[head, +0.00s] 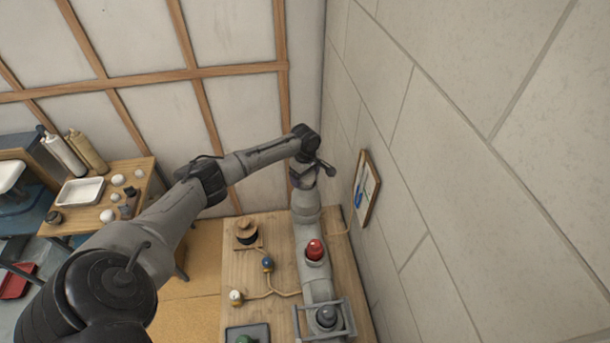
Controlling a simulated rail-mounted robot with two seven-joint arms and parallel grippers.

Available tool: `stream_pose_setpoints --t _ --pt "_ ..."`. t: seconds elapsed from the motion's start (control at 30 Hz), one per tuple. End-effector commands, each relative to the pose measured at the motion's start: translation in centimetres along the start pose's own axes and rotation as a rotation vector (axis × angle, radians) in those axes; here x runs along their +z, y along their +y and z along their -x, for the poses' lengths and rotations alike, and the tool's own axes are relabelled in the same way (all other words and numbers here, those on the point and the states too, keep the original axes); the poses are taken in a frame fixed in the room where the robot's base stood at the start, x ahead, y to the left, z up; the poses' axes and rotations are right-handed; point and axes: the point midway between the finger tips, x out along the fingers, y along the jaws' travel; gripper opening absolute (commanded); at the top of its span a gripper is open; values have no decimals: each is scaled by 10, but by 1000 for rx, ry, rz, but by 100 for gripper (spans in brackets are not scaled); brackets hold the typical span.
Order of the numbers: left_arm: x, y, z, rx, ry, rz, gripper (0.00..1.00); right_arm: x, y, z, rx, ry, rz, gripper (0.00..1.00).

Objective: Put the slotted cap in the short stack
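My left gripper (313,172) is over the far end of a thick grey pipe (306,213) on the wooden bench. The gripper looks small and dark there, and I cannot tell whether its fingers are open or shut, or hold anything. The pipe has a red cap-like piece (315,250) on its middle and a dark grey rounded piece (326,317) inside a grey frame at its near end. I cannot make out a slot on any piece, so I cannot tell which is the slotted cap or which opening is the short stack. My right gripper is not in view.
On the bench (280,230) stand a round wooden piece (246,229), a blue-topped fitting (267,264) and a white-topped fitting (236,297) on a yellow line, and a dark tray (262,330). A wall lies close right, with a framed picture (367,188). A side table (145,180) stands left.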

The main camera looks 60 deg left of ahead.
Motion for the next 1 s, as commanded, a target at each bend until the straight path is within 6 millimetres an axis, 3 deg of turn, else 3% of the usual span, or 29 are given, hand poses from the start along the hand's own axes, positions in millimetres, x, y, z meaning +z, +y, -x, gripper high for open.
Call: stream_pose_setpoints --t 0.17,0.47,0.67,1.0 --pt "0 0 0 0 0 0 98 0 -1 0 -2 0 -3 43" --pt "0 0 4 1 0 0 98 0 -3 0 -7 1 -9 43" --pt "0 0 32 3 1 -1 98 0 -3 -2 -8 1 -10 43" --pt "0 1 98 4 0 0 98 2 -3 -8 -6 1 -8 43"
